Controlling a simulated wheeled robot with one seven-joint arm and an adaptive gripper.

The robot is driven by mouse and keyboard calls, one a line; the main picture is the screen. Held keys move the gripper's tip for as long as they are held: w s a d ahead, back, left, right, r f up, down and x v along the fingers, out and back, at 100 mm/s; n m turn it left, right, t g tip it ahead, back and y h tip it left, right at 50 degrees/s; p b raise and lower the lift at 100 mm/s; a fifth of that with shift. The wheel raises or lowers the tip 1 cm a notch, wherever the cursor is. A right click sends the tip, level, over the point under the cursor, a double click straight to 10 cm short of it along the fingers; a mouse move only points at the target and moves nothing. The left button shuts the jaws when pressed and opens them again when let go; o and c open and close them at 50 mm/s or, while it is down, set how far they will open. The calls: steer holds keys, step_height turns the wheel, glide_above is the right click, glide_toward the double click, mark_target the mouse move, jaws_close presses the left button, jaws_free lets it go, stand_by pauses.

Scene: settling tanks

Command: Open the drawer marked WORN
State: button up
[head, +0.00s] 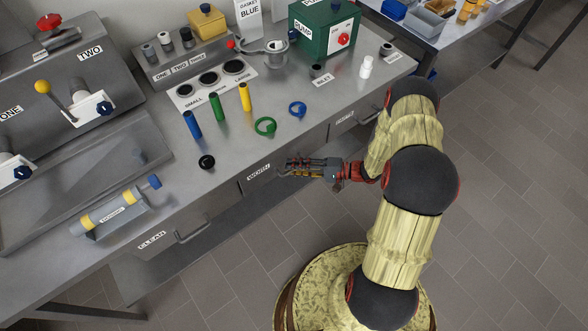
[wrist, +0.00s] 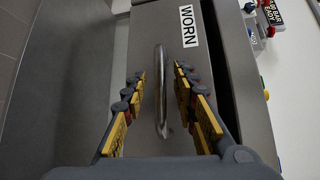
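The drawer marked WORN (head: 262,178) is in the front of the steel bench, and its grey face (wrist: 188,70) fills the middle of the wrist view. Its white label (wrist: 188,26) reads WORN. A curved metal bar handle (wrist: 161,88) stands on that face. My gripper (head: 284,167) is at the drawer front in the head view and hides the handle there. In the wrist view my gripper (wrist: 160,75) is open, with one yellow-padded finger on each side of the handle. Gaps show between the fingers and the bar. The drawer looks shut.
The drawer marked CLEAN (head: 170,238) is to the left, and another drawer (head: 345,119) is to the right. Coloured cylinders, rings and a black round part (head: 207,162) lie on the bench top. The tiled floor (head: 500,200) is clear to the right of my arm.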

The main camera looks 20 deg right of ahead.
steer(key=shift+a, duration=0.1)
steer(key=shift+c, duration=0.9)
jaws_close()
